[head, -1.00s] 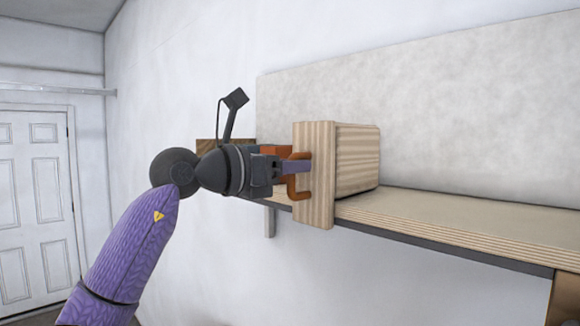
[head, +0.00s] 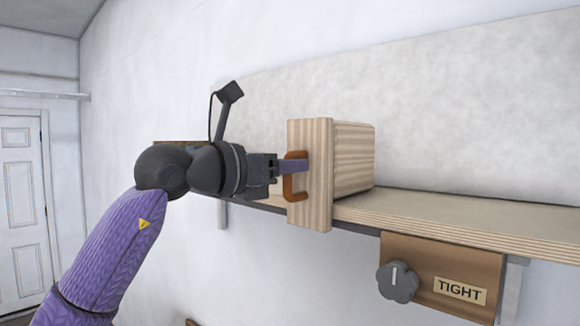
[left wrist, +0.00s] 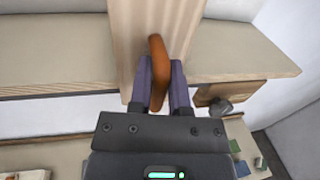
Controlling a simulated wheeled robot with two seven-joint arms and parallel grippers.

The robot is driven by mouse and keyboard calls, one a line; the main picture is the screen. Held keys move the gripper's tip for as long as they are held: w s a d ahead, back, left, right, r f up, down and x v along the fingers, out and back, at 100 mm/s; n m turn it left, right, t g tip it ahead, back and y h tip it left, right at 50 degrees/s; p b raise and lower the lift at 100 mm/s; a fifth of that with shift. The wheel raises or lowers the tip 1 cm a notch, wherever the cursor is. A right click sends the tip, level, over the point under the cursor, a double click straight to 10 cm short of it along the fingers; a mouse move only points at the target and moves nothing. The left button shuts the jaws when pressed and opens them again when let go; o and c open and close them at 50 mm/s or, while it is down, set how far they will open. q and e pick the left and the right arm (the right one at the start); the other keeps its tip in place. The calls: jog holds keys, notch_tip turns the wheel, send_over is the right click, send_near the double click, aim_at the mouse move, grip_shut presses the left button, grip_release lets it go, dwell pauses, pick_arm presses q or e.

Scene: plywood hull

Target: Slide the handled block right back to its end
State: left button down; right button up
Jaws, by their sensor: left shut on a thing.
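The handled block (head: 352,158) is pale striped wood with a wider front plate (head: 318,180). It sits on the plywood shelf (head: 470,222), its front plate hanging a little below the shelf's edge. An orange-brown handle (head: 289,192) stands out from the front plate. My left gripper (head: 294,165) is shut on the handle. In the left wrist view the two purple fingers (left wrist: 160,85) lie on either side of the handle (left wrist: 157,58), with the block (left wrist: 140,22) just beyond. My right gripper is not in view.
A pale back panel (head: 470,110) rises behind the shelf. Below the shelf is a brown board with a grey knob (head: 398,282) and a TIGHT label (head: 460,290). The shelf right of the block is clear. Several small things (left wrist: 243,165) lie lower down in the left wrist view.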

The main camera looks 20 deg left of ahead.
pick_arm(q)
jog(key=shift+s+r, duration=0.1)
jog(key=shift+r, duration=0.15)
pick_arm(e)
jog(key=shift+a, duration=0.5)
pick_arm(q)
jog(key=c, duration=0.7)
grip_release()
jog(key=shift+d, duration=0.1)
jog(key=shift+c, duration=0.2)
jog(key=shift+o, duration=0.6)
jog(key=shift+s+d, duration=0.1)
jog(key=shift+d, duration=0.15)
jog(key=shift+a+f, duration=0.1)
jog(key=shift+a, duration=0.05)
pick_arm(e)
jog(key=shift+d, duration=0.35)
pick_arm(q)
jog(key=shift+s+a+f+b, duration=0.15)
jog(key=shift+s+a+b, duration=0.05)
jog(key=shift+b, duration=0.1)
jog(key=b+v, duration=0.3)
jog(key=v, duration=0.6)
jog(key=shift+b, duration=0.35)
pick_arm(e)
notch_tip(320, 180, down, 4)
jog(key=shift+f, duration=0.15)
pick_arm(q)
jog(key=shift+s+a, duration=0.1)
